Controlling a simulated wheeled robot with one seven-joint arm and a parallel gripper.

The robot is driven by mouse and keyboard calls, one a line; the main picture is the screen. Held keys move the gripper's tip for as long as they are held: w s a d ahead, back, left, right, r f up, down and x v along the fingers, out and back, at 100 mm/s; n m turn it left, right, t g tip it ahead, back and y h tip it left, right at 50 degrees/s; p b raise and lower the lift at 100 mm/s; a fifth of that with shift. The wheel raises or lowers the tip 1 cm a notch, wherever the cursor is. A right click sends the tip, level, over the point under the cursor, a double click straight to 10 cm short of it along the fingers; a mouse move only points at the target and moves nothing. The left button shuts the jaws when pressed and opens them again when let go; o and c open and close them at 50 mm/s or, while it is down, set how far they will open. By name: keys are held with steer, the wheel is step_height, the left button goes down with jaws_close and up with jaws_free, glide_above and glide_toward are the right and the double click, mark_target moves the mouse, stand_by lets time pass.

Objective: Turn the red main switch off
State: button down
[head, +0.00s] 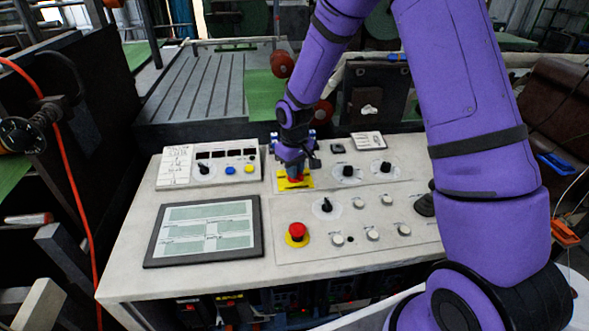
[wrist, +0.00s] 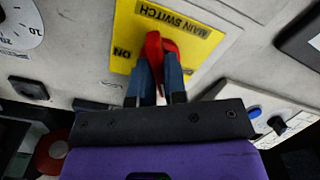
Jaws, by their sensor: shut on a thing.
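The red main switch (wrist: 154,47) sits on a yellow plate (wrist: 196,42) lettered "MAIN SWITCH", with "ON" readable on it in the wrist view. My gripper (wrist: 158,68) is shut on the red switch handle, one blue finger on each side. In the head view my gripper (head: 296,172) reaches down over the yellow plate (head: 283,184) at the upper middle of the control panel. There it hides most of the switch; a little red shows beside the fingers. The fingers partly cover the lower part of the handle in the wrist view.
A red emergency button (head: 297,231) on a yellow base is in front of the switch. A black rotary knob (head: 326,205) and several white buttons lie nearby. A screen (head: 205,230) is at the left, and a small box (head: 210,165) with displays stands behind it.

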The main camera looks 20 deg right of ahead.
steer(key=shift+n, duration=1.3)
steer(key=c, duration=1.2)
jaws_free()
steer(key=shift+o, duration=0.2)
step_height(320, 180, up, 11)
